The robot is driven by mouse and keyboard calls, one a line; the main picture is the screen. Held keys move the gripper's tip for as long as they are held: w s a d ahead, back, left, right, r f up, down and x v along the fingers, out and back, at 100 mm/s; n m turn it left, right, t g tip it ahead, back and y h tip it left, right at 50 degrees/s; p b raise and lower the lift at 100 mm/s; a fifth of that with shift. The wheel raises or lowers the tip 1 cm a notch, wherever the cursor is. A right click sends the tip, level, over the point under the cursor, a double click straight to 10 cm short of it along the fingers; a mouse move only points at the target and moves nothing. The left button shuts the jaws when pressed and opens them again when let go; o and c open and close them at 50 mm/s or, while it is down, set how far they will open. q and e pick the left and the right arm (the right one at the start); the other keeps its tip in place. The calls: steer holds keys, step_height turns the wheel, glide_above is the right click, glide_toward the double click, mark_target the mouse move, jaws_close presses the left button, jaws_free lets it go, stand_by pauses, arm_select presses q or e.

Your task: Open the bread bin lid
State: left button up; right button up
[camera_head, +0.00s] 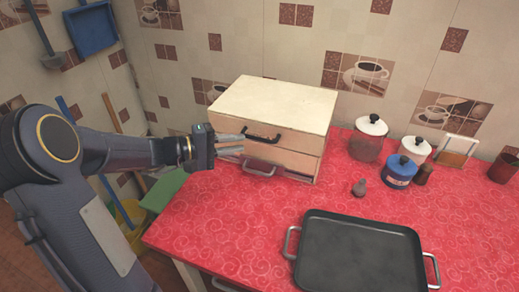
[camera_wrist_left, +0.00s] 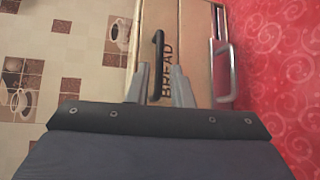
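The bread bin (camera_head: 280,98) is a cream wooden box at the back left of the red counter. Its upper front has a black handle (camera_head: 262,137) and its lower front a silver handle (camera_head: 260,169). The lid looks shut. My left gripper (camera_head: 243,144) is open in front of the bin, fingers pointing at the upper front. It also shows in the left wrist view (camera_wrist_left: 158,82). I cannot tell whether a finger touches the handle. My right gripper is not in view.
A black tray (camera_head: 360,262) with metal handles lies at the front right. The counter's left front is clear.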

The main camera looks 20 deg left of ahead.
mark_target(257, 139)
arm_select(q)
steer(key=x, duration=0.8)
steer(key=shift+w+a, duration=0.25)
steer(key=shift+a, duration=0.1)
jaws_close()
steer(key=shift+p, duration=0.3)
